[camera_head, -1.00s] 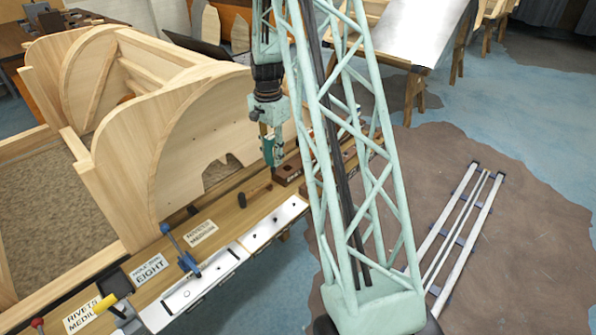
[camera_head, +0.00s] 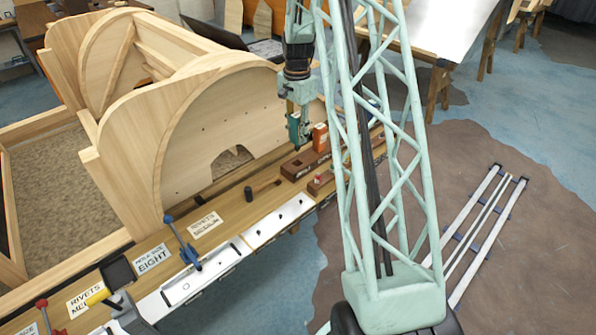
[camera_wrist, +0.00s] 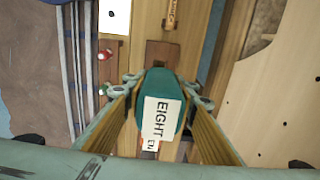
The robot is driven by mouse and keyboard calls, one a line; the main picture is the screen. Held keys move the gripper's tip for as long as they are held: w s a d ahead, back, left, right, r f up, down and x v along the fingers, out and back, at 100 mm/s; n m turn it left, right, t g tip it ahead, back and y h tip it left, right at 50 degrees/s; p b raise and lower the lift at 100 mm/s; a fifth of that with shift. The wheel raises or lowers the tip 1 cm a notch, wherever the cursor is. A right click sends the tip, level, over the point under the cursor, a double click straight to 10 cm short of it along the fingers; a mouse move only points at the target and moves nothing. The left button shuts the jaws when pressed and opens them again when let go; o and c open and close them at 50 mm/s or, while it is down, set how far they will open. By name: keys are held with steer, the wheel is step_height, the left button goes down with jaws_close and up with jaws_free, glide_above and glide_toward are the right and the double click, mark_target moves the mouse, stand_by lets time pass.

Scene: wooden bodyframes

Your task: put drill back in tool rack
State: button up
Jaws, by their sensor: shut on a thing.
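My gripper (camera_head: 300,122) is shut on a teal drill (camera_head: 294,132). In the wrist view the drill (camera_wrist: 165,85) sits between the two fingers, with a white label reading "EIGHT" (camera_wrist: 161,118) on it. The drill hangs above the bench, close to a dark brown wooden block that looks like the tool rack (camera_head: 300,166). In the wrist view a brown block (camera_wrist: 160,52) shows beyond the drill, partly hidden by it. An orange item (camera_head: 320,138) stands at the rack, just right of the drill. Whether the drill touches the rack cannot be told.
A large curved wooden frame (camera_head: 190,125) stands directly behind the bench. A small brown block (camera_head: 320,184) lies in front of the rack.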

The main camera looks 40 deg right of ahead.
mark_target(297, 149)
steer(key=shift+f+b, duration=0.4)
steer(key=shift+f, duration=2.7)
steer(key=shift+f, duration=0.1)
steer(key=shift+f, duration=1.75)
steer(key=shift+f+b, duration=0.4)
steer(key=shift+b, duration=0.05)
steer(key=o, duration=1)
steer(key=shift+r, duration=0.15)
steer(key=shift+r+p, duration=0.9)
steer(key=shift+r, duration=5.3)
